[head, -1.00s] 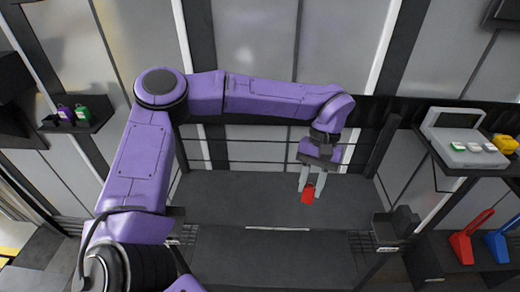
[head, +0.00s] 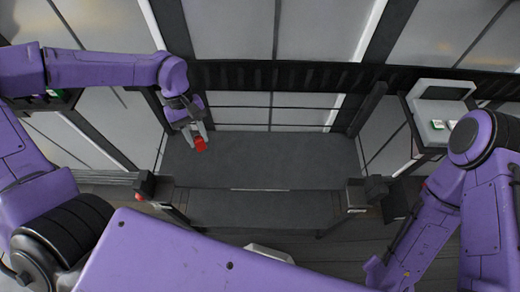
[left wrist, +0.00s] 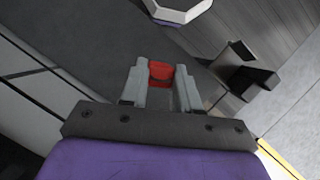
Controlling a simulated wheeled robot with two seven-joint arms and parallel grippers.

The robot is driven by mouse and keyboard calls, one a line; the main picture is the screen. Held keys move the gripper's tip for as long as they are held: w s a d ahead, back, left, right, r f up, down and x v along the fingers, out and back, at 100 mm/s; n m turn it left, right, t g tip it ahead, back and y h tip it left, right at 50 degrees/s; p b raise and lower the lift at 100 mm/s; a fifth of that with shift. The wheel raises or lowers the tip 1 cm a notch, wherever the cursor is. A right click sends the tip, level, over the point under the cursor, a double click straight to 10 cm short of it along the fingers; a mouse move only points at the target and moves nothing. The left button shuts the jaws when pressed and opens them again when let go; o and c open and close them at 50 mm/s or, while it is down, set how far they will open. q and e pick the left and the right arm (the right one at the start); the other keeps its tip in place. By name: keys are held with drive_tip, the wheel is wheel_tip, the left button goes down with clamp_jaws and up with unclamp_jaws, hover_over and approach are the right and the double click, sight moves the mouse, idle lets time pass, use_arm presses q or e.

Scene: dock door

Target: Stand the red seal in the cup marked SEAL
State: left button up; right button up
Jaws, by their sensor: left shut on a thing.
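The red seal (head: 200,145) is a small red block held at the fingertips of my left gripper (head: 197,138). It hangs above the left part of the dark grey platform, in front of the dock door. In the left wrist view the red seal (left wrist: 160,72) sits between the two grey fingers of my left gripper (left wrist: 160,85), which are shut on it. My right arm shows at the right of the head view, but its gripper is out of the picture. I cannot make out a cup marked SEAL in either view.
The dark platform (head: 270,160) is clear. Dark posts stand at its left (head: 148,187) and right (head: 372,190) corners; the left has a red patch. A grey open case (head: 440,118) rests on the right shelf. A dark open-topped box (left wrist: 238,65) shows in the left wrist view.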

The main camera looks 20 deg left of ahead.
use_arm(q)
drive_tip(key=s+d+f+n+t+h+p, duration=0.15)
drive_tip(key=s+d+n+t, duration=0.25)
drive_tip(key=s+d+n, duration=0.55)
drive_tip(key=n+b, duration=0.3)
drive_tip(key=b, duration=0.9)
hover_over(251, 160)
drive_tip(key=shift+m+y, duration=0.25)
drive_tip(key=f, duration=1)
drive_tip(key=shift+s+a+f, duration=0.15)
drive_tip(key=shift+s, duration=0.2)
drive_tip(key=f+b, duration=0.3)
drive_tip(key=shift+w+f+t+b, duration=0.25)
drive_tip(key=shift+w+t+b, duration=0.05)
drive_tip(key=shift+r, duration=0.1)
use_arm(e)
wheel_tip(251, 160, down, 13)
drive_tip(key=shift+w+r, duration=0.15)
drive_tip(key=shift+w, duration=0.05)
